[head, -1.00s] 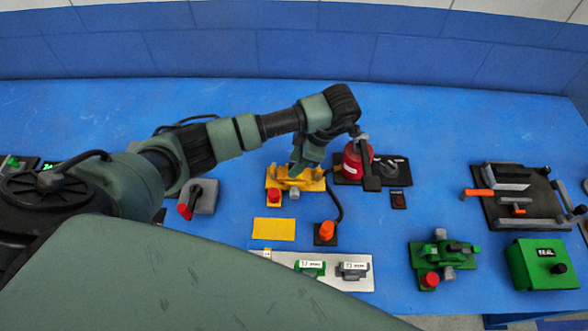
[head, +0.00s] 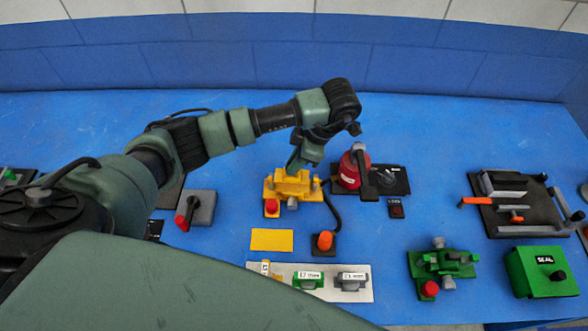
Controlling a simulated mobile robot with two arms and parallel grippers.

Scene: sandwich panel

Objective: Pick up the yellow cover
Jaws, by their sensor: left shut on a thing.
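A yellow fixture (head: 270,194) stands on the blue table near the middle, with a red knob and a grey knob at its front. The yellow cover (head: 292,177) is the raised yellow piece on top of it. My left gripper (head: 296,166) points down from above and is shut on this piece. The fingertips are small and partly hidden by the hand, and I cannot tell if the cover is clear of the fixture. My right gripper is out of view.
A red canister (head: 352,168) stands close to the right of my left gripper. A flat yellow plate (head: 272,240) and an orange knob (head: 324,241) lie in front. A white tray (head: 335,292) holds labelled parts. A green fixture (head: 440,264) and green box (head: 541,271) are at right.

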